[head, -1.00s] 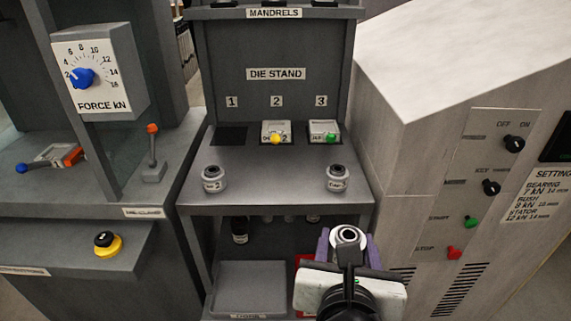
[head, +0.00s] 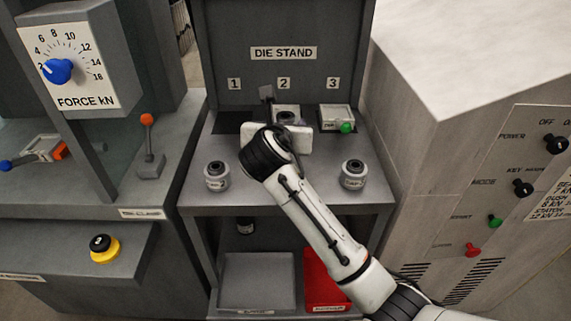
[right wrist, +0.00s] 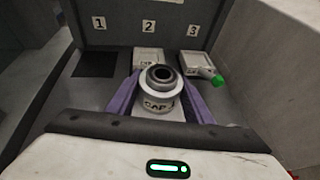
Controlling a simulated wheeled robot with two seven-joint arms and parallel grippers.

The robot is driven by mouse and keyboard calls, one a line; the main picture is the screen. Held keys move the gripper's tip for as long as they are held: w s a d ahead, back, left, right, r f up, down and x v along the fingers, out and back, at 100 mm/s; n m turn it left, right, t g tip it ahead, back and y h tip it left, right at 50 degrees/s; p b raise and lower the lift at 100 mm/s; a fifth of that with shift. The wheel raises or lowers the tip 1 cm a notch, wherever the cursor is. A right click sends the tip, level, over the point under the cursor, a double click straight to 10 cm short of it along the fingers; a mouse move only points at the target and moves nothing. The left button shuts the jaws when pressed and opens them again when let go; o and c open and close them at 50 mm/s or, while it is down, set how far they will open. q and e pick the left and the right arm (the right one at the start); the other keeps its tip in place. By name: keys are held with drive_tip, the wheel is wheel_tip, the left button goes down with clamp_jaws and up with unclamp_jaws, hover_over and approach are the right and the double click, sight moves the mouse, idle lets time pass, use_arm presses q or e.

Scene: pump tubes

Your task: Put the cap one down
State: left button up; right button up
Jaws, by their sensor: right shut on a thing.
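My right gripper is shut on a white cap piece (right wrist: 161,92) with a grey ringed top and a label reading "CAP". The purple fingers of the right gripper (right wrist: 160,98) sit on either side of it in the right wrist view. The piece is upright, in front of die place 2 on the die stand (head: 190,200). Whether it touches the stand is unclear. In the head view my white wrist covers most of the fingers and held piece. My left gripper is not in view.
Place 1 (right wrist: 95,64) is an empty dark patch. A die block (right wrist: 148,57) is at place 2, and one with a green knob (head: 346,128) at place 3. Two labelled pieces stand at the front left (head: 217,176) and front right (head: 353,174). Grey (head: 258,265) and red (head: 325,270) trays lie below.

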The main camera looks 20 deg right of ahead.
wheel_tip(320, 180, down, 10)
drive_tip(key=shift+w+r+b, duration=0.1)
drive_tip(key=shift+r+b, duration=0.05)
drive_tip(key=shift+b, duration=0.45)
drive_tip(key=shift+r, duration=0.1)
drive_tip(key=o, duration=0.8)
drive_tip(key=shift+f, duration=0.25)
drive_tip(key=o, duration=0.5)
drive_tip(key=shift+r, duration=0.1)
